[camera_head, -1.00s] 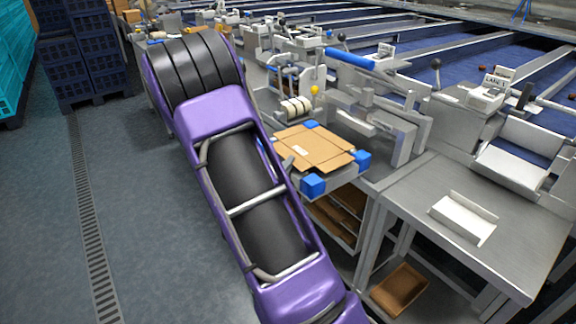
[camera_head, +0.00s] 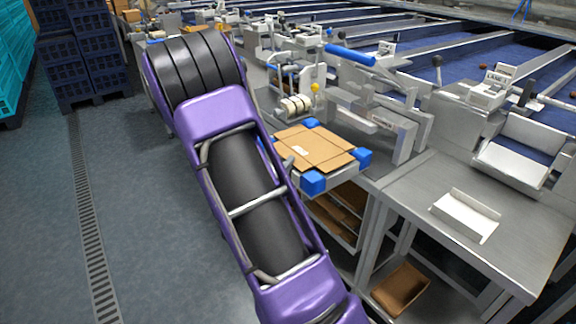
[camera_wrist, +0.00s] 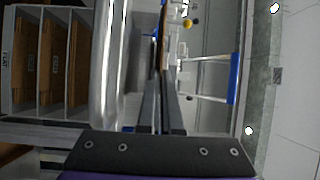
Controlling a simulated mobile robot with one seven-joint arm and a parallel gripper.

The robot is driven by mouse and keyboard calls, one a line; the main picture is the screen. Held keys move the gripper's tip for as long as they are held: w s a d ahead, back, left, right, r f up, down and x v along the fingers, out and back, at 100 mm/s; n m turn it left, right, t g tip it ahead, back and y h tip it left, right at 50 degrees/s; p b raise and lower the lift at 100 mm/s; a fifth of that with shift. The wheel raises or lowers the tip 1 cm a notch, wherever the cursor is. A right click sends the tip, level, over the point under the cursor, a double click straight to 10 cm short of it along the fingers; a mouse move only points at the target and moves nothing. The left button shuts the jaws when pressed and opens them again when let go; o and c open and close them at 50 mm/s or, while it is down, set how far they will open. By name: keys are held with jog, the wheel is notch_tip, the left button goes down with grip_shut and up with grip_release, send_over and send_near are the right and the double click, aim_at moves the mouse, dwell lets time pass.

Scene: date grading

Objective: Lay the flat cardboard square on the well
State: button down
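The flat cardboard square (camera_head: 322,152) is a brown sheet with crease lines and a small pale label. In the head view it lies level over the well (camera_head: 340,178), a grey frame with blue corner blocks. Whether it touches the well all round cannot be told. In the wrist view the sheet shows edge-on as a thin brown strip (camera_wrist: 165,40). My gripper (camera_wrist: 159,78) has its two dark fingers close together on either side of that strip, at the sheet's near edge. My purple arm hides much of the gripper in the head view.
Shelves with brown cardboard (camera_wrist: 77,60) stand below the bench; one is labelled FLAT. A steel table (camera_head: 500,240) with a white tray (camera_head: 466,215) is at the right. A roll dispenser (camera_head: 295,105) and a blue-handled machine (camera_head: 350,54) stand behind the well. Floor at left is clear.

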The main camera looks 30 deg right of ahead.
jog(key=c, duration=1.5)
grip_release()
jog(key=shift+f, duration=0.1)
jog(key=shift+c, duration=0.2)
jog(key=o, duration=0.5)
jog(key=shift+o, duration=0.2)
jog(key=shift+f+b, duration=0.45)
jog(key=shift+f, duration=0.25)
jog(key=shift+s+a, duration=0.1)
jog(key=a, duration=0.8)
jog(key=shift+s, duration=0.25)
jog(key=shift+r, duration=0.1)
dwell(0.5)
